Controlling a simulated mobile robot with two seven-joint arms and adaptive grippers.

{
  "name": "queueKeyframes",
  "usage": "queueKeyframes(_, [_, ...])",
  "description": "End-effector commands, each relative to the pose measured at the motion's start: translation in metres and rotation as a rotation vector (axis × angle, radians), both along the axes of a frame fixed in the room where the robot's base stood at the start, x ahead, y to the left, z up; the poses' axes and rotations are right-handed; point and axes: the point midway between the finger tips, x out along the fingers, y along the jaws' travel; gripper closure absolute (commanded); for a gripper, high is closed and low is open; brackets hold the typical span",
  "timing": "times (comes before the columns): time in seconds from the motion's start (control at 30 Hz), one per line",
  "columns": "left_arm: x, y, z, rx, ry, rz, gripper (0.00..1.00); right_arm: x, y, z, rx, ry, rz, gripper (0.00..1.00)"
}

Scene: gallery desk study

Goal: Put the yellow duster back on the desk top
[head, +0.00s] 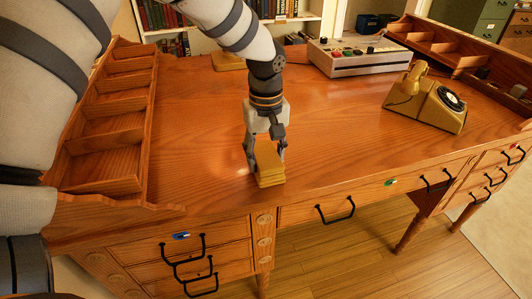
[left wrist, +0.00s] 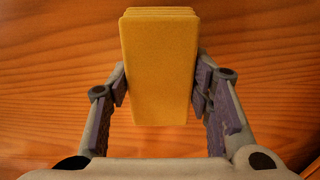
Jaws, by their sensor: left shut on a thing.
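The yellow duster (head: 269,174) is a small block between the fingers of my left gripper (head: 265,158), over the front part of the wooden desk top (head: 325,125). In the left wrist view the yellow duster (left wrist: 160,65) stands between the two finger pads of my left gripper (left wrist: 160,95), which is shut on it. The desk's wood grain fills the background there. I cannot tell whether the duster's underside touches the desk top. My right gripper is not in view.
A wooden pigeonhole rack (head: 105,130) runs along the desk's left side. A yellow telephone (head: 428,102) and a grey console with knobs (head: 357,57) stand to the right and back. Another yellowish item (head: 229,62) lies at the back. The middle of the desk is clear.

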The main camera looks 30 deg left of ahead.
Motion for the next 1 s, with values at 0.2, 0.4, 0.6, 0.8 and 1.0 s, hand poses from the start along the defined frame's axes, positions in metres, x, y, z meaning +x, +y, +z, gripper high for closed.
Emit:
queueKeyframes(0.2, [0.0, 0.0, -0.001, 0.001, 0.001, 0.0, 0.34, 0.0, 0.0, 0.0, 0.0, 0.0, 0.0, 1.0])
queueKeyframes(0.4, [0.0, 0.0, -0.001, 0.0, 0.001, 0.001, 0.34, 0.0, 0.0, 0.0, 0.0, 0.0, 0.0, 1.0])
queueKeyframes(0.6, [0.001, 0.0, 0.036, 0.002, -0.008, 0.001, 0.34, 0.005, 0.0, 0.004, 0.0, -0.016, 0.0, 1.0])
queueKeyframes(0.8, [0.001, 0.0, 0.091, 0.002, -0.007, 0.002, 0.34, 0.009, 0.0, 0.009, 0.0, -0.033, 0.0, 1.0])
queueKeyframes(1.0, [0.0, 0.0, 0.119, 0.001, 0.0, 0.001, 0.34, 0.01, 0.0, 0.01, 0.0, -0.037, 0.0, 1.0])
